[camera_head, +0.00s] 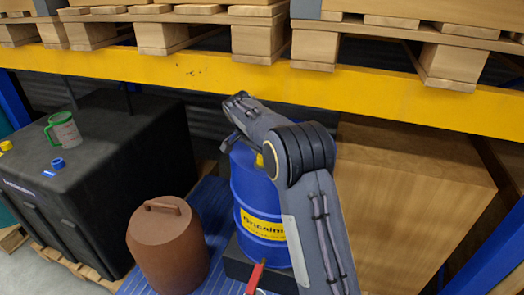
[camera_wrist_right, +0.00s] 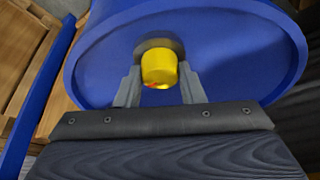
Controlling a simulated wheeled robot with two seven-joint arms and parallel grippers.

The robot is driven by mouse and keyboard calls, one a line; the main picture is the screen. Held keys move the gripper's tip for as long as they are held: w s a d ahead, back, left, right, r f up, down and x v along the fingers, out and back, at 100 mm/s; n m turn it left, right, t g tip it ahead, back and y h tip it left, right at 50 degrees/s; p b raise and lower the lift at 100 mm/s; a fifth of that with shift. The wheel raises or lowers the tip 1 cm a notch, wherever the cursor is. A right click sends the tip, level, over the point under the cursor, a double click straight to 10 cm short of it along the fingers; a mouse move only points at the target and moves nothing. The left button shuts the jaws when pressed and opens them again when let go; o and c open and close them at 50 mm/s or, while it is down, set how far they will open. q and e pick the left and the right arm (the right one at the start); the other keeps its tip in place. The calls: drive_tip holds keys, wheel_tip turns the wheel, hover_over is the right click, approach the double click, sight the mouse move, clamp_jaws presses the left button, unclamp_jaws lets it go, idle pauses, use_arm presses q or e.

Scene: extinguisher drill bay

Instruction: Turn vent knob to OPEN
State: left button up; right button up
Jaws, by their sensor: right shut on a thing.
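The yellow vent knob (camera_wrist_right: 158,66) sits on the top of a blue drum (camera_wrist_right: 235,45) in the right wrist view. My right gripper (camera_wrist_right: 158,88) has a finger on each side of the knob and is shut on it. In the head view the blue drum (camera_head: 262,220) stands in the middle, with a yellow label. My right arm reaches over it and covers much of its top. A small yellow patch shows beside the arm, but I cannot tell if it is the knob. No OPEN mark is readable. My left gripper is in neither view.
A brown lidded canister (camera_head: 168,250) stands left of the drum. A black crate (camera_head: 110,165) at left carries a green-handled mug (camera_head: 65,130) and a blue ring-like piece (camera_head: 57,163). A yellow shelf beam (camera_head: 190,72) crosses behind. A wooden box (camera_head: 400,185) stands at right.

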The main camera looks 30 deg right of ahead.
drive_tip(key=shift+m+g+p, duration=0.4)
drive_tip(key=shift+m+p, duration=0.1)
drive_tip(key=shift+m, duration=0.4)
drive_tip(key=o, duration=1)
drive_tip(key=v, duration=0.7)
drive_tip(key=shift+a+r, duration=0.2)
drive_tip(key=shift+r, duration=0.15)
